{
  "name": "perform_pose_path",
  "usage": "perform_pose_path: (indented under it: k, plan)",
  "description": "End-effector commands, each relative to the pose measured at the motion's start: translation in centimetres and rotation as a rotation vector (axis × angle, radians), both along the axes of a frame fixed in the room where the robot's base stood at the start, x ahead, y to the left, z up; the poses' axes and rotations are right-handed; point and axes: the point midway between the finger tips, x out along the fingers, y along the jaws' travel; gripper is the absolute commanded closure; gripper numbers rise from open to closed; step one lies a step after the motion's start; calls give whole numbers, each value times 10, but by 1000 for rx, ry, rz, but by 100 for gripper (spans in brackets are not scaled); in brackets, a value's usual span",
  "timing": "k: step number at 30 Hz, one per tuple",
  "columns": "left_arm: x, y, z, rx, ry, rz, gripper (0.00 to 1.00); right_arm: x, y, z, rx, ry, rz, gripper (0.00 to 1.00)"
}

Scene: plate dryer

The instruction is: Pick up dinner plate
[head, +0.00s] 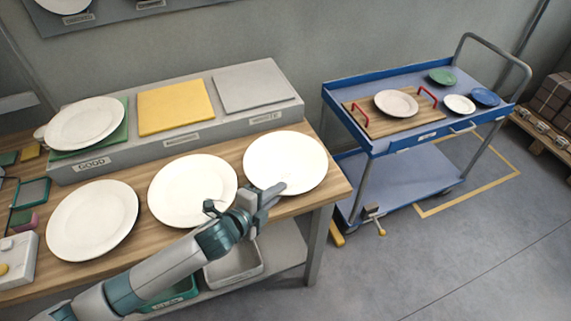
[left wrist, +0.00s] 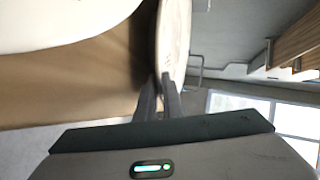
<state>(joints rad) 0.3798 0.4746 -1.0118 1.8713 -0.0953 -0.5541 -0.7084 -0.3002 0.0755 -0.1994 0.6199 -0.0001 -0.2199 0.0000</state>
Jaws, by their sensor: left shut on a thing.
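Several white dinner plates are on the wooden table. The right one (head: 285,160) lies near the table's right end, and my left gripper (head: 274,192) is shut on its front rim. In the left wrist view my two fingers (left wrist: 164,90) pinch the rim of that plate (left wrist: 175,38). The middle plate (head: 192,187) lies to its left, partly behind my arm. The left plate (head: 92,220) lies farther left. Another plate (head: 84,123) rests on the green pad of the grey sorting block. I cannot tell whether the held plate is clear of the table. My right gripper is not in view.
The grey block's label GOOD (head: 92,165) sits below its green pad. A yellow pad (head: 175,107) and a grey pad (head: 253,86) are bare. A blue cart (head: 345,112) at right carries a wooden tray (head: 365,115) with red handles, and small plates.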

Motion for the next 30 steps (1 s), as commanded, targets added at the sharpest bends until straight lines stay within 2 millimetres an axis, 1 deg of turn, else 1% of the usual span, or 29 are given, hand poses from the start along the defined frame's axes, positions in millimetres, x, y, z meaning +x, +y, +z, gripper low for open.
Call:
perform_pose_path:
  k: [15, 28, 30]
  plan:
    - [-1, 0, -1, 2, 2, 0, 100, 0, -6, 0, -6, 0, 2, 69]
    - [-1, 0, -2, 2, 2, 0, 100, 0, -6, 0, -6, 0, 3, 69]
    - [0, 0, 1, -1, -2, -1, 100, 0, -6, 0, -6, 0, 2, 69]
